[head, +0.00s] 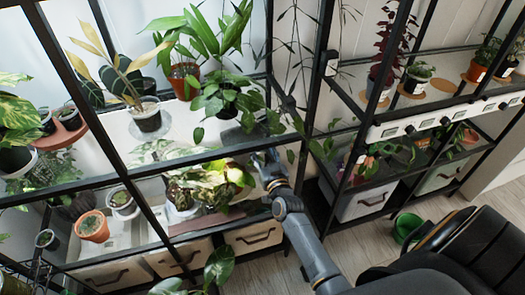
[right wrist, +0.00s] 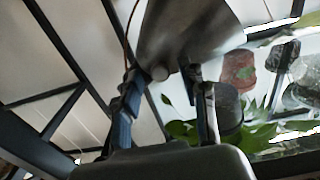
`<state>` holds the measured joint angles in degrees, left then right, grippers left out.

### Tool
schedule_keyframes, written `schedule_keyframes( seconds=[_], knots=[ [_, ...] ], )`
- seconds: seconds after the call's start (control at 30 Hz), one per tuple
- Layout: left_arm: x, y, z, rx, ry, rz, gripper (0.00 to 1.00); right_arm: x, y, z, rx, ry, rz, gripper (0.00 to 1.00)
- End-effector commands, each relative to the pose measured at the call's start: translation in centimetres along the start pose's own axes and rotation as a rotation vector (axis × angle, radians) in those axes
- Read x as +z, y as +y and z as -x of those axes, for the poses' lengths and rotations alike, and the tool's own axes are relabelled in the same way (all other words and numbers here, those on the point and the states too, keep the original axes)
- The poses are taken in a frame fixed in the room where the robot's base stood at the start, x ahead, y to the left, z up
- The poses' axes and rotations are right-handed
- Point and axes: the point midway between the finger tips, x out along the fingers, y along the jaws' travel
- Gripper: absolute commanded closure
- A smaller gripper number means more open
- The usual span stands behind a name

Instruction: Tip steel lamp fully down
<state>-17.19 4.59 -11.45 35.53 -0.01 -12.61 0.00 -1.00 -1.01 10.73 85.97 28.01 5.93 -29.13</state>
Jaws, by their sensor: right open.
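The steel lamp (right wrist: 190,28) shows in the right wrist view as a brushed grey metal shade at the top, with a small rounded knob at its lower edge. A thin orange-brown cord runs beside it. My right gripper (right wrist: 163,82) has its two fingers apart, with the fingertips close below the shade; I cannot tell whether they touch it. In the head view my right gripper (head: 268,162) reaches into the black shelf frame beside a variegated plant (head: 212,180). I cannot make out the lamp there. My left gripper is not in view.
Black shelf posts and rails stand close around my right arm. A potted plant (head: 228,97) stands on the glass shelf above the gripper. Drawers (head: 253,237) lie below. A green pot (head: 407,228) stands on the wooden floor at right. Open floor shows between the shelves and my body.

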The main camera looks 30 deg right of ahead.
Motion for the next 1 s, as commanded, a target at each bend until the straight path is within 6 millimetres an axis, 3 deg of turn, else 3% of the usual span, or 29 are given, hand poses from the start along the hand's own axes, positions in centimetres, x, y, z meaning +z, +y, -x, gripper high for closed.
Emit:
schedule_keyframes(
  seconds=[0.07, 0.27, 0.67, 1.0],
  knots=[
    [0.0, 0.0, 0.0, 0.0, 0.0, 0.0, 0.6, 0.0, 0.0, 0.0, 0.0, 0.0, 0.0, 0.59],
    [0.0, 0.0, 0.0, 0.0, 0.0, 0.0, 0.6, 0.0, 0.0, 0.0, 0.0, 0.0, 0.0, 1.0],
    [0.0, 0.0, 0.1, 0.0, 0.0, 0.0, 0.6, 0.1, 0.1, 0.0, 0.0, 0.0, 0.021, 1.0],
    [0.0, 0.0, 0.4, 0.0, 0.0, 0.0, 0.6, 1.4, 1.1, 0.0, -0.001, -0.002, 0.207, 1.0]
  ],
)
